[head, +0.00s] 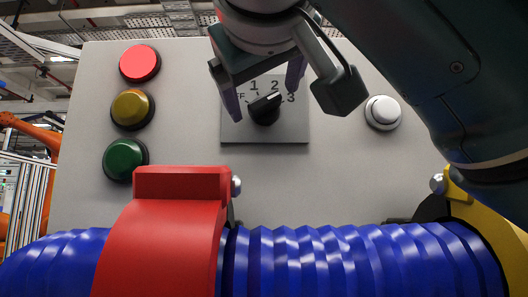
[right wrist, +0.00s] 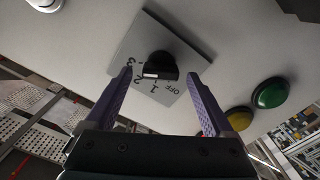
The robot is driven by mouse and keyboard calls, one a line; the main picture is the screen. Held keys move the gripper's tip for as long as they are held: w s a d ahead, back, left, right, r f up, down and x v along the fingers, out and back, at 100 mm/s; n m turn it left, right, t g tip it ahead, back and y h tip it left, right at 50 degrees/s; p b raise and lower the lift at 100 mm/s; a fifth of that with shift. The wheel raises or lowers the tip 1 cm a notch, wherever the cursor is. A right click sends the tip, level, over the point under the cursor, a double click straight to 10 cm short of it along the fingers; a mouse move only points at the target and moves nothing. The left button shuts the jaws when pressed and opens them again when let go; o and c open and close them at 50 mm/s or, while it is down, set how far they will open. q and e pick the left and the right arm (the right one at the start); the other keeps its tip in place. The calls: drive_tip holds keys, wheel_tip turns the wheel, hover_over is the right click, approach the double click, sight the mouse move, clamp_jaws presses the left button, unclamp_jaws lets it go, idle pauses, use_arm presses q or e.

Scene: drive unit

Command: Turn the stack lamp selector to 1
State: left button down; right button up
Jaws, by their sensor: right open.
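The lamp selector is a black rotary knob (head: 265,108) on a square grey plate (head: 233,131) marked OFF, 1, 2 and 3. My left gripper is out of view.
Red (head: 139,63), yellow (head: 131,108) and green (head: 124,158) buttons sit left on the panel (head: 185,70). A white button (head: 382,112) is at right. A blue ribbed hose (head: 300,258) with a red clamp (head: 165,235) crosses in front below.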

drive_tip(key=shift+s, duration=0.1)
drive_tip(key=shift+c, duration=1.2)
drive_tip(key=c, duration=1.1)
